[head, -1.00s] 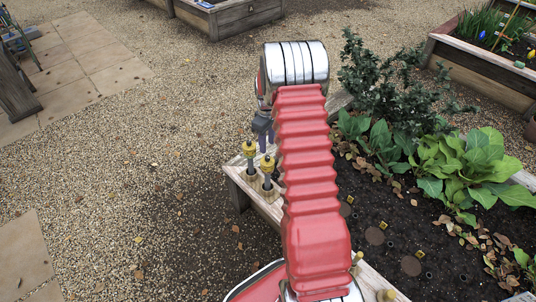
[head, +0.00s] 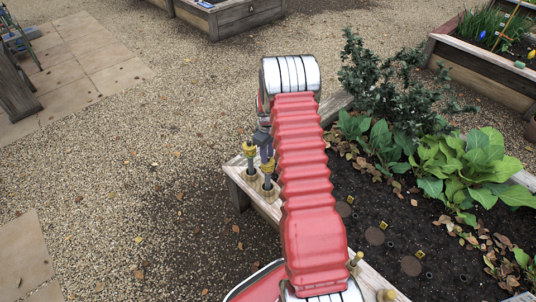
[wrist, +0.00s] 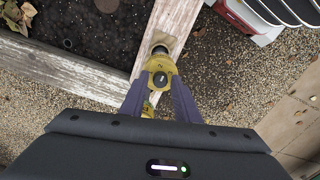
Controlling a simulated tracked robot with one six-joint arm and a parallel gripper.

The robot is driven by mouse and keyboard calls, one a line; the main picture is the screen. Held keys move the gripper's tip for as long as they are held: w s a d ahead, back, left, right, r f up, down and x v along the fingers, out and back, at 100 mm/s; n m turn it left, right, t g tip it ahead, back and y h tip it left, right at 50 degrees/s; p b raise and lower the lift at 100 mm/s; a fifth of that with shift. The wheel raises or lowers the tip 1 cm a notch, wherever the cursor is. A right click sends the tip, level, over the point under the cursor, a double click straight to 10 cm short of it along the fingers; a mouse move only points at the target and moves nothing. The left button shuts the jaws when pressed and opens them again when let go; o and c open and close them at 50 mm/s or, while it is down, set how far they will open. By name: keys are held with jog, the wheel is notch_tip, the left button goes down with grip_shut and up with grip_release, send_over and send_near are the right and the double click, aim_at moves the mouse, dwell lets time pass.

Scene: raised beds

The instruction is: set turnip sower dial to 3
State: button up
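Two sowers with yellow heads stand upright in the corner of the wooden bed frame, the rear one (head: 249,149) and the front one (head: 268,166) in the head view. In the wrist view, a yellow dial head (wrist: 160,66) with a dark round centre lies between the purple fingertips of my gripper (wrist: 160,83). The fingers are apart, one on each side of the head; I cannot tell whether they press on it. More yellow shows lower between the fingers (wrist: 148,110), partly hidden. The dial numbers are too small to read. My arm hides part of the bed edge.
The wooden bed rim (head: 236,174) runs beside dark soil (head: 350,190) with leafy plants (head: 470,160) and a dark shrub (head: 385,95). Wooden pegs (head: 387,295) stand on the near rim. Open gravel (head: 130,190) lies to the left.

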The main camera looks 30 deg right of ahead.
grip_shut()
jog(key=shift+d, duration=0.15)
jog(key=shift+m, duration=0.4)
jog(key=m, duration=0.3)
jog(key=shift+m, duration=0.3)
jog(key=m, duration=0.5)
dwell(0.4)
